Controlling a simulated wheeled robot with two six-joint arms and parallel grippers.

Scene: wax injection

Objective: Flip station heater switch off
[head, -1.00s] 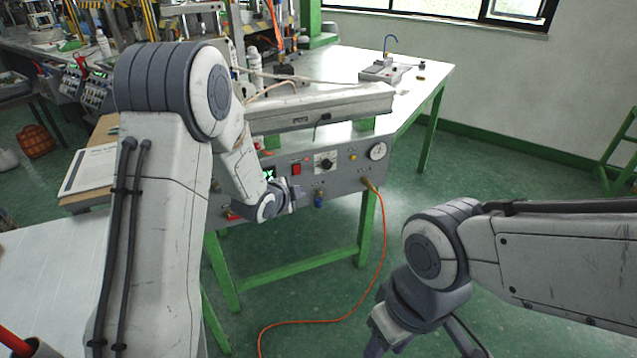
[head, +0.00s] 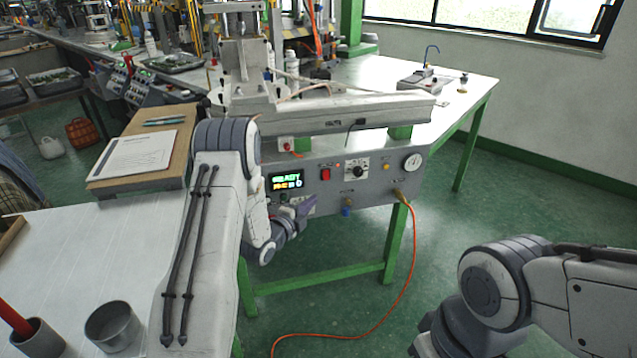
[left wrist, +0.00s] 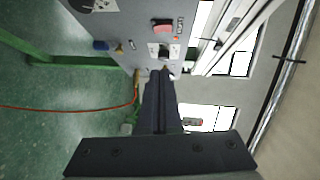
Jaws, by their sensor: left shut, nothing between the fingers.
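The station's grey front panel (head: 378,188) carries a red switch (head: 326,174), with a black knob (head: 357,170) on a white plate to its right. A lit display (head: 287,181) is left of the switch. My left gripper (head: 308,205) is shut and empty, in front of the panel, below and left of the red switch in the head view. In the left wrist view the closed fingers (left wrist: 162,78) point toward the panel; the red switch (left wrist: 163,29) and knob (left wrist: 164,52) lie beyond the tips. I see no contact. My right gripper is below the picture edge.
An orange hose (head: 413,265) runs from the panel to the floor. A blue fitting (head: 347,212) hangs under the panel, and a gauge (head: 413,161) is at its right. A clipboard (head: 138,154) and a metal cup (head: 112,326) are at the left.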

